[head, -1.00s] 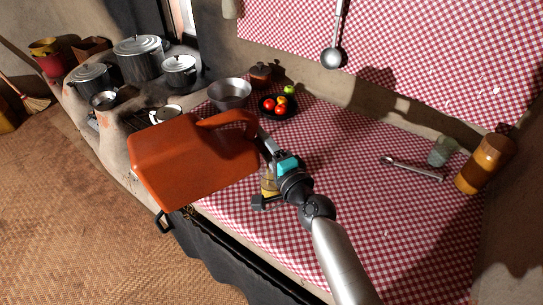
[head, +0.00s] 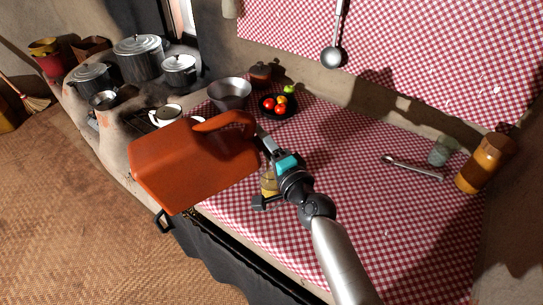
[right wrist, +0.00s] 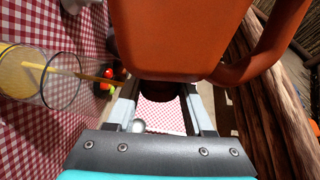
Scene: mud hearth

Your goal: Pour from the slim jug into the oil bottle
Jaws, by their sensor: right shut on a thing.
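The slim jug (head: 190,165) is a large orange-red vessel with a loop handle, tilted over the counter's front edge. It fills the top of the right wrist view (right wrist: 190,35). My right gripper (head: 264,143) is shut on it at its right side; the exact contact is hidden. A clear open vessel with yellow contents (head: 268,183), which I take for the oil bottle, stands just below the gripper. In the right wrist view, this vessel (right wrist: 40,78) has a thin yellow-brown streak through its mouth; I cannot tell whether it is liquid or a stick. My left gripper is out of view.
An amber bottle (head: 485,165), a greenish glass (head: 440,151) and metal tongs (head: 412,167) stand or lie at the right. A black fruit plate (head: 290,113) and a metal bowl (head: 229,93) are behind. The checked cloth (head: 350,180) is clear in the middle.

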